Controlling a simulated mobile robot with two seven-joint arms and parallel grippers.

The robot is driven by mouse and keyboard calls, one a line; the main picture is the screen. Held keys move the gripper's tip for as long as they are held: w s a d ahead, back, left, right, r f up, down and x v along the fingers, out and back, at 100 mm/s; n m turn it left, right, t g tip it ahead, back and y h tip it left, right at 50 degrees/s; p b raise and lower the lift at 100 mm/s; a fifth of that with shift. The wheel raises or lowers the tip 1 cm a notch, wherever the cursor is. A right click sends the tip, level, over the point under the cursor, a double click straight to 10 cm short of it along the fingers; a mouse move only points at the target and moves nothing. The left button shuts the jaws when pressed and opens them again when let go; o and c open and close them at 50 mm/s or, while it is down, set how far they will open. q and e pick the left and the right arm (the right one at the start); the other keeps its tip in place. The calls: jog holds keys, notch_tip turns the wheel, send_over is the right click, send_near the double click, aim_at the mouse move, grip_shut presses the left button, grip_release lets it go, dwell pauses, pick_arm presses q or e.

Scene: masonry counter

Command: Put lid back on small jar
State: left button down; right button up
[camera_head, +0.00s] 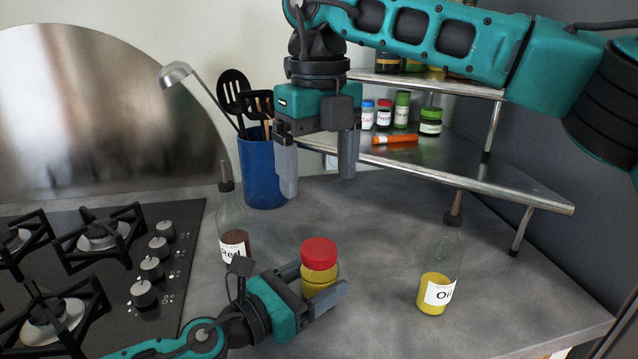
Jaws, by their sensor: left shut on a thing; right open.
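The small jar (319,280) has yellow contents and stands upright near the front middle of the counter. The red lid (319,252) sits on top of the jar; I cannot tell how tightly it is seated. My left gripper (318,286) is shut around the jar body below the lid, and its fingers hide part of the jar. My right gripper (317,182) is open and empty, pointing down well above the jar and lid.
An oil bottle (438,284) stands to the right, and another labelled bottle (233,227) to the left. Behind are a blue utensil holder (262,173) and a metal shelf (470,172) with small jars. The gas hob (110,275) is at left. Counter between jar and oil bottle is clear.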

pick_arm(q)
grip_release()
dwell(0.3)
jog(key=shift+s+a+f, duration=0.1)
jog(key=shift+s+a, duration=0.25)
jog(key=shift+a, duration=0.05)
jog(key=b+v, duration=0.4)
jog(key=v, duration=0.6)
jog(key=shift+s+a+f, duration=0.15)
jog(key=shift+s+a, duration=0.1)
jog(key=shift+a, duration=0.05)
pick_arm(e)
notch_tip(320, 180, down, 4)
jog(key=shift+f, duration=0.25)
pick_arm(q)
jog(key=shift+s+a+r+b, duration=0.2)
jog(key=shift+s+a+b, duration=0.15)
jog(key=shift+a+b, duration=0.05)
pick_arm(e)
jog(key=shift+f, duration=0.2)
pick_arm(q)
jog(key=shift+r, duration=0.15)
pick_arm(e)
jog(key=shift+r, duration=0.15)
